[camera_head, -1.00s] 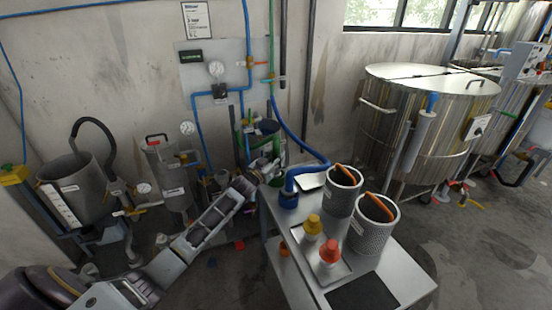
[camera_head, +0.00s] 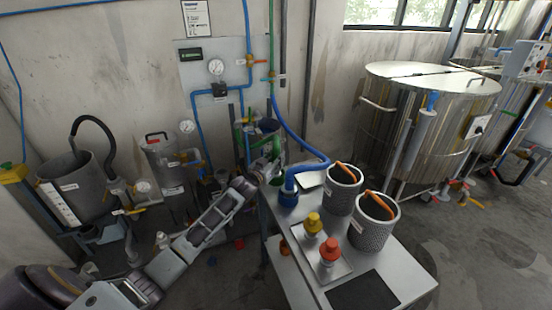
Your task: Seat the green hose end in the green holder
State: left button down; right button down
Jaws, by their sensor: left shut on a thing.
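My left gripper (camera_head: 266,171) reaches in from the lower left to the back left corner of the metal table. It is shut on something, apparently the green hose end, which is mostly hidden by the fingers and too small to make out. A green line (camera_head: 271,45) runs down the wall above it. A green upright frame (camera_head: 238,142), possibly the green holder, stands behind the gripper against the wall, partly hidden. I cannot tell whether the hose end touches it. My right gripper is not in view.
A blue hose end (camera_head: 288,195) stands on the metal table (camera_head: 313,284). A large steel vat (camera_head: 425,120) is at right; grey vessels (camera_head: 75,185) stand at left.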

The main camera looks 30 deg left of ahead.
pick_arm(q)
jog(key=shift+f+b, duration=0.5)
jog(key=shift+f, duration=0.35)
dwell(0.4)
jog(key=c, duration=1)
grip_release()
jog(key=shift+c, duration=0.2)
jog(key=shift+f, duration=0.25)
jog(key=shift+s, duration=0.1)
jog(key=s, duration=1.1)
jog(key=shift+s+a+r, duration=0.15)
jog(key=shift+s+a, duration=0.2)
jog(key=shift+s, duration=0.1)
dwell(0.4)
